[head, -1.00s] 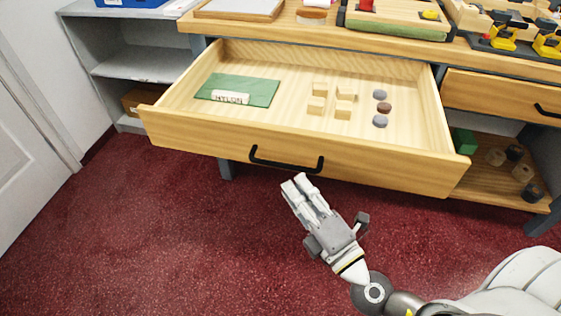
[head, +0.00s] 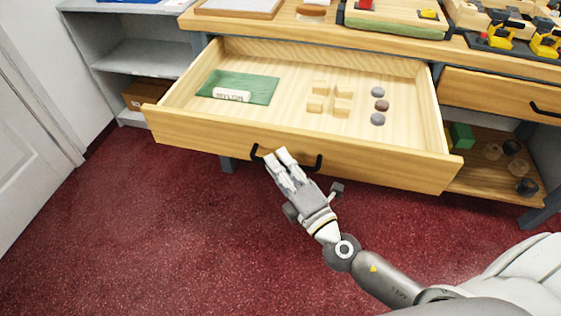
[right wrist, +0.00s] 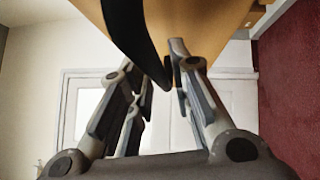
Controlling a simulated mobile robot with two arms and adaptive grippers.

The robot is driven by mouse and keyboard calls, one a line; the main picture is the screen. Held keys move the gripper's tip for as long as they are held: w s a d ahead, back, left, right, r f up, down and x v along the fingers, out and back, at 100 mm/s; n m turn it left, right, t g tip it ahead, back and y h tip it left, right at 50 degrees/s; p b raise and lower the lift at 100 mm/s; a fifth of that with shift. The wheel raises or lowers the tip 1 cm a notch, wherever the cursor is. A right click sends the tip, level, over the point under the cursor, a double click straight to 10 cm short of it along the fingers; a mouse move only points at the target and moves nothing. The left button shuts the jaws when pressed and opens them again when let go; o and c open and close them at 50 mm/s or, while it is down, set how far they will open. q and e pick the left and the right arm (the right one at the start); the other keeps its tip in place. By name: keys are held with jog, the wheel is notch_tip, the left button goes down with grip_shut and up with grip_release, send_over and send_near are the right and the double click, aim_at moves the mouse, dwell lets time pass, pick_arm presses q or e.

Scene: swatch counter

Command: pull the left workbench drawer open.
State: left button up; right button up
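The left workbench drawer (head: 180,128) is pulled far out, with its wooden front toward me. Its black bar handle (head: 318,163) is on the front and also shows in the right wrist view (right wrist: 133,30). My right gripper (head: 274,157) is at the left half of the handle, its fingertips in front of the drawer front. In the right wrist view its fingers (right wrist: 155,62) are apart, with the handle bar running between them. Whether they touch the bar is hard to tell. My left gripper is not in view.
Inside the drawer are a green sheet (head: 255,88) with a white labelled piece, several wooden blocks (head: 316,103) and round discs (head: 378,105). A second drawer (head: 490,92) is shut at right. Grey shelves (head: 140,60) stand left. Red floor in front is clear.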

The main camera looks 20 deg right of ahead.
grip_shut()
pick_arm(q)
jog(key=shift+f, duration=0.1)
pick_arm(e)
jog(key=shift+w, duration=0.1)
jog(key=w+d, duration=0.1)
jog(key=w, duration=0.1)
jog(key=w+d, duration=0.2)
jog(key=w+d+b, duration=0.1)
jog(key=w, duration=0.1)
jog(key=shift+w+d, duration=0.2)
jog(key=shift+d, duration=0.05)
jog(key=shift+w+d, duration=0.15)
jog(key=shift+w, duration=0.1)
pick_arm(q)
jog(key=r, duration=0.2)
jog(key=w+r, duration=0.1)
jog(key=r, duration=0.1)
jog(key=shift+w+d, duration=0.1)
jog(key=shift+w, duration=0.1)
